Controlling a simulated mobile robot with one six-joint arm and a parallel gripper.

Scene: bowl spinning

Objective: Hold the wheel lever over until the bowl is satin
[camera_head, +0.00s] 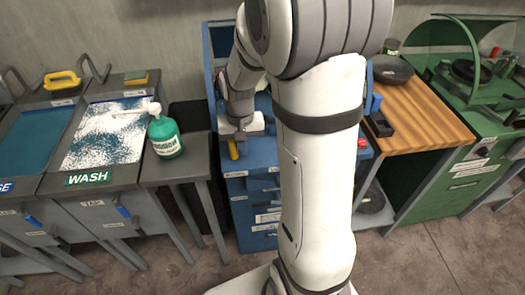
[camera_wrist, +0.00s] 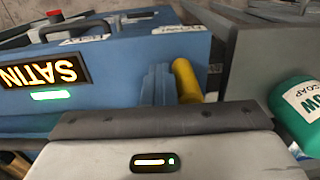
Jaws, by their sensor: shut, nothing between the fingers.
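The yellow wheel lever (camera_wrist: 186,80) sticks out from the blue wheel cabinet (camera_wrist: 120,65) in the wrist view; in the head view its end (camera_head: 233,150) shows just below my gripper (camera_head: 240,132). My gripper is shut and empty, and its fingers (camera_wrist: 158,85) lie right beside the lever, seemingly against it. A lit sign (camera_wrist: 42,72) on the cabinet reads SATIN, upside down in the wrist view, with a green lit bar (camera_wrist: 53,95) beside it. The bowl on the wheel is not visible; my arm covers much of the blue station in the head view.
A green soap bottle (camera_head: 164,136) stands on the grey bench left of my gripper, near the foamy wash tray (camera_head: 110,132). A wooden table (camera_head: 425,112) with a dark pan (camera_head: 392,70) and a green machine (camera_head: 480,130) stand at the right. A red button (camera_wrist: 54,13) tops the cabinet.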

